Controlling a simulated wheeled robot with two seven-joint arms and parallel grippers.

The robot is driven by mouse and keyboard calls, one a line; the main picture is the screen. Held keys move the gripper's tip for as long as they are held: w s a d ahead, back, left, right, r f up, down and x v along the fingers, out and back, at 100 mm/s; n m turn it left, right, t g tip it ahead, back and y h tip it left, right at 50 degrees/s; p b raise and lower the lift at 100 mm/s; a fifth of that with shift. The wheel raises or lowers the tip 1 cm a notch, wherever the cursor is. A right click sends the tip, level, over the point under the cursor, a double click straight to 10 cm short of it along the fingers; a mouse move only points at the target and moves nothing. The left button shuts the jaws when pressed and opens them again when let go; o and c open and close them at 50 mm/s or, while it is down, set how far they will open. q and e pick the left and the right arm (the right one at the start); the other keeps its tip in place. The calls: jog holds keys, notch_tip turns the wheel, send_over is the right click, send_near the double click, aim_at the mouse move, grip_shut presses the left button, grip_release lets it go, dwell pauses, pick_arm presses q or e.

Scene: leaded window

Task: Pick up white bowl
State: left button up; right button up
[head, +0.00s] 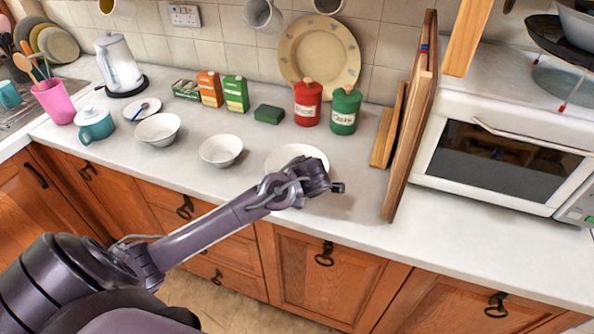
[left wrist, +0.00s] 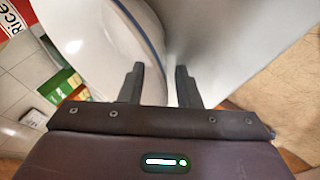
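A white dish (head: 312,153), a bowl or plate partly hidden by my left arm, sits on the counter in the head view. Two more white bowls stand to its left, one in the middle (head: 221,150) and one farther left (head: 158,129). My left gripper (head: 338,187) is at the front right of the partly hidden dish. In the left wrist view the gripper (left wrist: 160,72) is open, with a gap between its fingers. A white dish with a blue rim line (left wrist: 105,40) fills the upper left there, its edge near the gap. Contact is unclear. My right gripper is not in view.
Red (head: 307,104) and green (head: 344,112) canisters stand behind the dish. A large plate (head: 320,55) leans on the wall. Wooden boards (head: 412,130) stand upright to the right, beside a white microwave (head: 500,150). The counter's front edge is close to my gripper.

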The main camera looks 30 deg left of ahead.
pick_arm(q)
grip_shut()
dwell(0.5)
jog(key=shift+w+r, duration=0.1)
jog(key=shift+r, duration=0.45)
notch_tip(320, 180, up, 19)
jog(key=p, duration=0.3)
